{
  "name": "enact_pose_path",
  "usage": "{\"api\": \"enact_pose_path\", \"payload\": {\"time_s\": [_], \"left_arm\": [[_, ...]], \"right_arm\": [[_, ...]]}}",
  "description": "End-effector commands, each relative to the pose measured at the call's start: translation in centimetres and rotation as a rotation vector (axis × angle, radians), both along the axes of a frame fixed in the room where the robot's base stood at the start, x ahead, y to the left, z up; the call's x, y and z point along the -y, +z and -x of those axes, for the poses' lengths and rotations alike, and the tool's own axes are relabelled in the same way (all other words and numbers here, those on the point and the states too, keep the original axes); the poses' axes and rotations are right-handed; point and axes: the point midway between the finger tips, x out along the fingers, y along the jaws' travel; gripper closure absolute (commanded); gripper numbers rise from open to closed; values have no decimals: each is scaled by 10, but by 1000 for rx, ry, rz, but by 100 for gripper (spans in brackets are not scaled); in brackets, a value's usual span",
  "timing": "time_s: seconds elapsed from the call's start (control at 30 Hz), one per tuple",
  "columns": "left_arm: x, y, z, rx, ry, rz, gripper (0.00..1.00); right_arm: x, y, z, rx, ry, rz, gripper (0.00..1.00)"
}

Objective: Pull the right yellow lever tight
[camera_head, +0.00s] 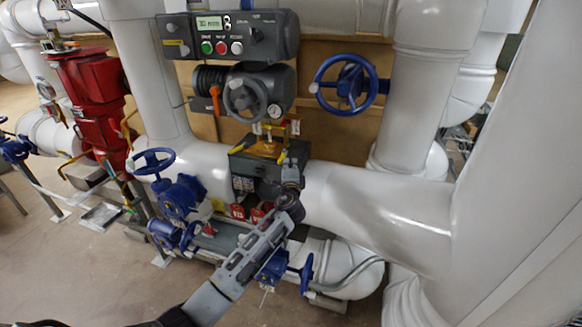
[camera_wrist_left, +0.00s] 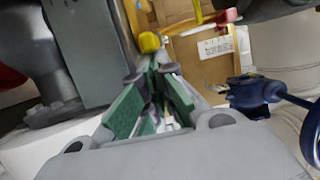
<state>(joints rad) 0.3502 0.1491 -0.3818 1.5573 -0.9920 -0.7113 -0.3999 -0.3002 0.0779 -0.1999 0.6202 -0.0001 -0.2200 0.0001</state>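The right yellow lever (camera_head: 282,157) is on the dark valve box in the middle of the head view, low at its right side. The left yellow lever (camera_head: 237,148) is on the opposite side. My left gripper (camera_head: 290,172) is just below and beside the right lever. In the left wrist view, a yellow lever end (camera_wrist_left: 149,42) shows just beyond the fingertips, seemingly the right lever. My left gripper (camera_wrist_left: 152,78) there has green-padded fingers with a gap between the tips; nothing is clearly held. Contact with the lever cannot be told. My right gripper is not in view.
A control panel (camera_head: 229,35) with buttons and a grey handwheel (camera_head: 245,95) are above the box. A blue handwheel (camera_head: 345,85) is at the right, and blue valves (camera_head: 180,198) are at the left. Large white pipes (camera_head: 385,215) run close to my arm's right.

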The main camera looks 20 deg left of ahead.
Motion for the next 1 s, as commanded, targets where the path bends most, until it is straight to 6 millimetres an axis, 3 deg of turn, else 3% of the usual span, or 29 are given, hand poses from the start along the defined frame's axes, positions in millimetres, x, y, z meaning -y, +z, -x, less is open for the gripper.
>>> {"api": "enact_pose_path", "payload": {"time_s": [1.0], "left_arm": [[-43, 0, 5, 0, 4, 0, 100]], "right_arm": [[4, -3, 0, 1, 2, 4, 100]]}}
